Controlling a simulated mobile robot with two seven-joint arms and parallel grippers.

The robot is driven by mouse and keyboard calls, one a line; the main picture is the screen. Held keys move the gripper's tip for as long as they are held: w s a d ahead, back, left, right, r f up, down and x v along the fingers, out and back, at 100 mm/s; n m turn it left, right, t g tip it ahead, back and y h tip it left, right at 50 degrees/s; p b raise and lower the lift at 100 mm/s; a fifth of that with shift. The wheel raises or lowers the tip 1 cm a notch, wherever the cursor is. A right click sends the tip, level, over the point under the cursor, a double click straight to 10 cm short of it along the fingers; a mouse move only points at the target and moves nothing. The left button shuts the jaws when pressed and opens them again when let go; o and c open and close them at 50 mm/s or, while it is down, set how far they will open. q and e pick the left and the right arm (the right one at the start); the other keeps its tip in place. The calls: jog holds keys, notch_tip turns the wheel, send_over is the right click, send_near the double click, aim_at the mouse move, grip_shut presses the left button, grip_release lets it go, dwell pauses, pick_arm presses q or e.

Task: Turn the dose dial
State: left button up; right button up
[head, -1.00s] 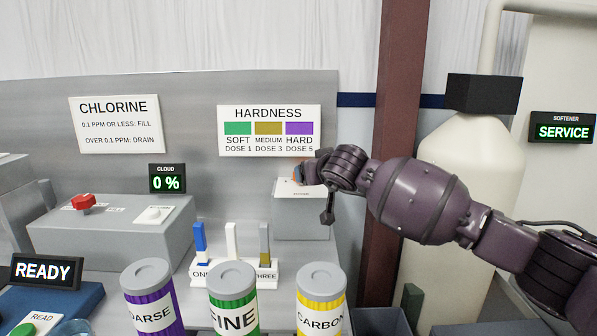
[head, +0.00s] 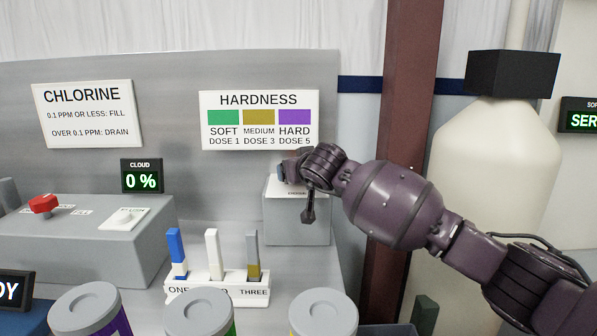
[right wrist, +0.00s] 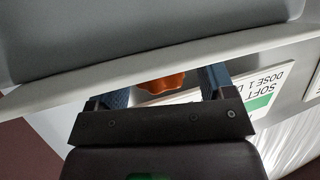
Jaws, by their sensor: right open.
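The dose dial is an orange knob (right wrist: 162,84) in the right wrist view, partly cut off by the dark gripper body and a grey surface. It shows between the two blue fingers of my right gripper (right wrist: 165,92), which is open; I cannot tell whether either finger touches it. In the head view my right gripper (head: 285,172) is at the top of a grey dose box (head: 297,220), and the dial is hidden behind it. The hardness sign (head: 259,120) above lists soft dose 1, medium dose 3, hard dose 5. My left gripper is not in view.
A rack (head: 222,288) left of the dose box holds three strips, one with a yellowish lower part. Several lidded canisters, one lid grey (head: 323,312), stand in front. A brown post (head: 402,130) and cream tank (head: 495,170) are at right.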

jog(key=shift+r, duration=0.1)
jog(key=shift+c, duration=0.4)
jog(key=c, duration=0.9)
jog(key=shift+o, duration=0.2)
jog(key=shift+s+a+r+m+h+p, duration=0.1)
jog(key=shift+r+m+h+p, duration=0.1)
jog(key=shift+m+h+p, duration=0.35)
jog(key=shift+f+m+t+h, duration=0.1)
jog(key=shift+m+t+h, duration=0.15)
jog(key=shift+t+h, duration=0.1)
jog(key=shift+f+m+h, duration=0.2)
jog(key=shift+m+h, duration=0.5)
jog(key=shift+h, duration=0.1)
jog(key=o, duration=0.9)
jog(key=shift+o, duration=0.2)
